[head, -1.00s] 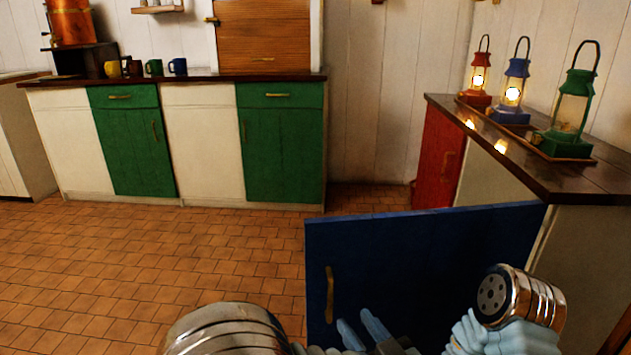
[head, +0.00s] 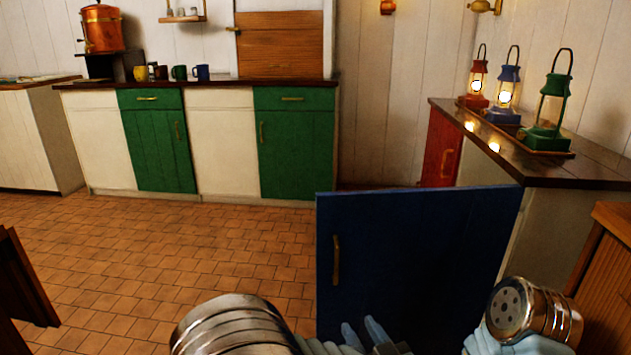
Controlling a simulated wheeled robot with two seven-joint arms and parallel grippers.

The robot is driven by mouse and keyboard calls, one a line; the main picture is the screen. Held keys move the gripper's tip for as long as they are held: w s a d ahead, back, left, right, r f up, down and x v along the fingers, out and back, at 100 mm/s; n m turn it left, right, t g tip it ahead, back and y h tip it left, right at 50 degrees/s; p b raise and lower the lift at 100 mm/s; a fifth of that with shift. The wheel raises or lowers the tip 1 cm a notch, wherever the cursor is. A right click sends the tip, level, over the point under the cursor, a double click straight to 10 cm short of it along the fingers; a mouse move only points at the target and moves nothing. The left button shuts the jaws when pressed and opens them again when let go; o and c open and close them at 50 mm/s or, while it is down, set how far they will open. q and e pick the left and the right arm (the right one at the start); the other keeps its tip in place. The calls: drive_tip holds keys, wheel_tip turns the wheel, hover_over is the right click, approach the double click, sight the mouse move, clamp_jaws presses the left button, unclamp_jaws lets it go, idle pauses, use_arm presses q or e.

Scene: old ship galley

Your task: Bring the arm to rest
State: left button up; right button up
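My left gripper (head: 361,327) shows only in part at the bottom edge of the head view. Its pale blue tips point up in front of the blue cabinet door. They look empty, but most of the gripper is cut off by the frame, so I cannot tell its opening. My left arm's silver link lies to its left. My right arm (head: 535,312) shows as a silver and pale blue link at the lower right. Its gripper is out of view. The blue door (head: 425,255) stands open, with a brass handle (head: 336,260) near its left edge.
The counter (head: 590,172) at the right bears a red, a blue and a green lantern (head: 548,105) on a tray. Green and cream cabinets (head: 160,150) line the back, with mugs on top. Brown wooden pieces stand at lower left (head: 20,285) and right (head: 612,275). Tiled floor between is clear.

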use_arm(q)
drive_tip(key=w+a+f+m+g+h, duration=0.1)
drive_tip(key=w+a+f+g+h, duration=0.25)
drive_tip(key=f, duration=0.55)
drive_tip(key=w+a+f+m+g+h, duration=0.1)
drive_tip(key=w+a+f+h, duration=0.1)
drive_tip(key=w+a+f, duration=0.55)
drive_tip(key=s+a+f+g+h+p, duration=0.1)
drive_tip(key=s+a+f+g+h, duration=0.2)
drive_tip(key=s+f, duration=0.45)
drive_tip(key=s+a+f+g+p, duration=0.1)
drive_tip(key=s+a+f+g, duration=0.3)
drive_tip(key=s+f, duration=0.3)
drive_tip(key=s+a+f+g+h, duration=0.1)
drive_tip(key=s+a+f+g, duration=0.1)
drive_tip(key=s, duration=0.6)
drive_tip(key=shift+s+f+g+h, duration=0.2)
drive_tip(key=shift+f+g+h, duration=0.15)
drive_tip(key=shift+f+g, duration=0.65)
